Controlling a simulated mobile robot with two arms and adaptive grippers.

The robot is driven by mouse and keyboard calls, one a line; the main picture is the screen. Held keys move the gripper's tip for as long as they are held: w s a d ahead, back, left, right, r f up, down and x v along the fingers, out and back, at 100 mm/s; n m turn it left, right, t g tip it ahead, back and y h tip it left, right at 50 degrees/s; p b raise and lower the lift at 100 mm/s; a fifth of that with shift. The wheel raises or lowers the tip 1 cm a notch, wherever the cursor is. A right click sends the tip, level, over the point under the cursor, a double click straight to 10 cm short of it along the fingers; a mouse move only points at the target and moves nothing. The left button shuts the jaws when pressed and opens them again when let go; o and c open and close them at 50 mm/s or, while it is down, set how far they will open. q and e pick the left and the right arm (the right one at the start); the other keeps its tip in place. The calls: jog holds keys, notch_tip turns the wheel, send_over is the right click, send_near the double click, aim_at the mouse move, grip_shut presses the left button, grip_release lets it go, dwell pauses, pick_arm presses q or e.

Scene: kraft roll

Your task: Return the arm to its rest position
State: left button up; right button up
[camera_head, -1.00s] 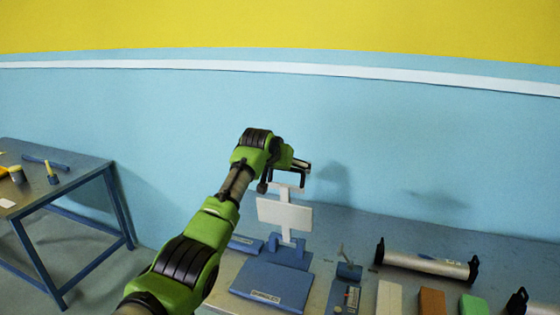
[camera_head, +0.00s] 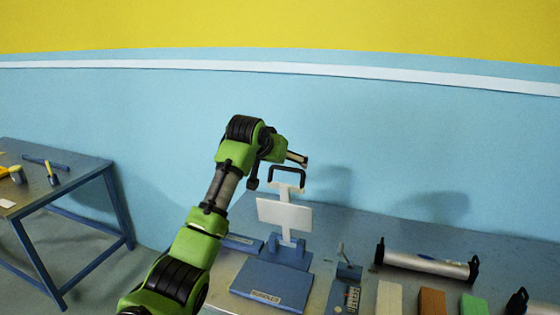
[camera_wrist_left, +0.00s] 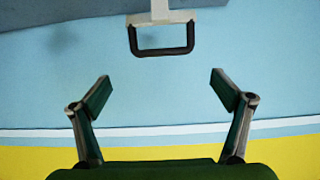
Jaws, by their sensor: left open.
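My left arm comes in from the lower left in the head view. Its gripper (camera_head: 298,159) is above and behind the blue stand, beside the black handle loop (camera_head: 287,176). In the left wrist view the gripper (camera_wrist_left: 160,88) has its two fingers spread wide with nothing between them. The black handle (camera_wrist_left: 162,52) is beyond the fingertips and apart from them. The handle tops a white plate (camera_head: 285,215), which stands upright on a blue stand (camera_head: 270,282) with a label on its front. My right gripper is not seen.
Right of the stand on the bench are a small blue device (camera_head: 347,280), a silver roll (camera_head: 427,263) with black ends, and white, brown (camera_head: 432,302) and green blocks. A blue table (camera_head: 62,185) with tools stands at left. A blue wall rises behind.

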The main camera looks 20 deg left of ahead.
pick_arm(q)
jog(key=s+d+f+m+g, duration=0.1)
jog(key=s+d+f+g, duration=0.1)
jog(key=s+f, duration=1.05)
jog(key=s+d+f+g, duration=0.2)
jog(key=s+f, duration=0.8)
jog(key=f, duration=0.6)
jog(key=s+f+g, duration=0.2)
jog(key=s+f, duration=0.1)
jog(key=s, duration=1.3)
jog(key=s+f+g, duration=0.1)
jog(key=s+f, duration=0.2)
jog(key=s, duration=1.3)
notch_tip(320, 180, down, 31)
jog(key=s+g+b, duration=0.1)
jog(key=s+b, duration=0.1)
jog(key=b, duration=0.2)
jog(key=s+a+f+m+g+b, duration=0.1)
jog(key=s+a+f+b, duration=0.1)
jog(key=s+f, duration=1.4)
jog(key=shift+s+a+f+g, duration=0.15)
jog(key=shift+a+f+g, duration=0.15)
jog(key=shift+a+f, duration=0.4)
